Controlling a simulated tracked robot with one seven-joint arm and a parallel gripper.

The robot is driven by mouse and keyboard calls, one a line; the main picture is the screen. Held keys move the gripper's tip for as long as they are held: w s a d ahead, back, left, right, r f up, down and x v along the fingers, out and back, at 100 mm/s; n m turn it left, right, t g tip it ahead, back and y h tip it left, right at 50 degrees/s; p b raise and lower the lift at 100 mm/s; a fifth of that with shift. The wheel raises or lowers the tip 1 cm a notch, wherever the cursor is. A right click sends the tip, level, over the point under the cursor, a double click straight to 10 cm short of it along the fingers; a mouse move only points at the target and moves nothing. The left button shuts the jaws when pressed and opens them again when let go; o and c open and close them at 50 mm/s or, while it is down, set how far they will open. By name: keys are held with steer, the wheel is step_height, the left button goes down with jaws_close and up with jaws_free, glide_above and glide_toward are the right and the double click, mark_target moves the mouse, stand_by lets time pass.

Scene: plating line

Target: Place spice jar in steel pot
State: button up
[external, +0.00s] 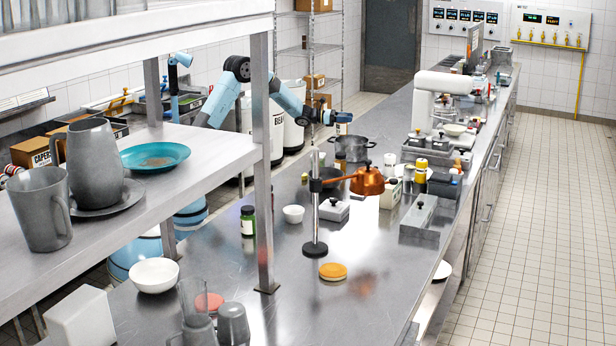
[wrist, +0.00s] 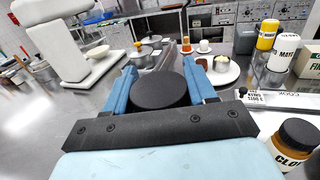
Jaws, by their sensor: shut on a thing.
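My gripper (external: 331,118) is shut on the spice jar, above the counter at the back left. In the wrist view the jar shows as a round black lid (wrist: 160,90) between the two blue fingers; its body is hidden there. In the external view a small part with a pale label (external: 344,117) shows at the fingertips. The steel pot (external: 352,150) is a dark grey, open pot with side handles, standing on the counter below and slightly right of my gripper. The jar is above the pot's rim and apart from it. The pot's inside is mostly hidden.
A white mixer (external: 437,95) stands to the right. In the wrist view a clove jar (wrist: 293,143) is at lower right. The left counter has free room.

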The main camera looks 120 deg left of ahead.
steer(key=shift+f, duration=0.7)
steer(key=shift+f, duration=0.6)
steer(key=o, duration=1.2)
